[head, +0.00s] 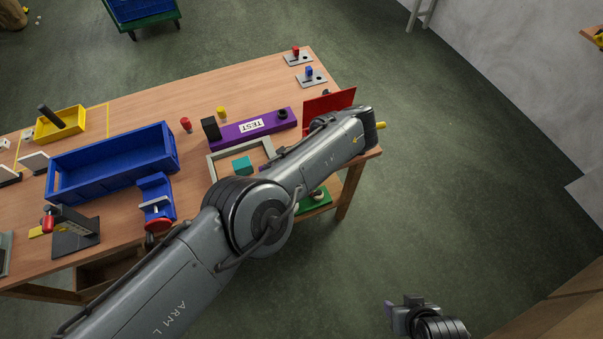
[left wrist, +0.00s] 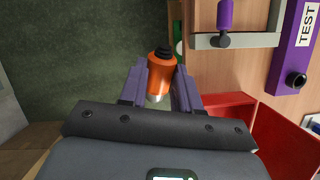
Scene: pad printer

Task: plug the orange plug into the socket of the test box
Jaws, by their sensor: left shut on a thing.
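The orange plug (left wrist: 161,76) with its black ribbed top is held between the two purple fingers of my left gripper (left wrist: 160,88), out past the table edge with floor behind it. A metal tip shows below the orange body. The purple test box (head: 225,131) lies on the table with a TEST label and a dark round socket (head: 282,115) at its right end. The socket also shows at right in the left wrist view (left wrist: 296,80), apart from the plug. In the head view my left arm hides the gripper and plug. My right gripper (head: 402,317) is at the bottom, away from the table.
A red open bin (head: 330,102) stands beside the test box at the table's right end. A grey frame (head: 217,153) with a teal block (head: 242,165) lies in front of the box. A blue bin (head: 113,163) and a yellow tray (head: 75,116) stand at left.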

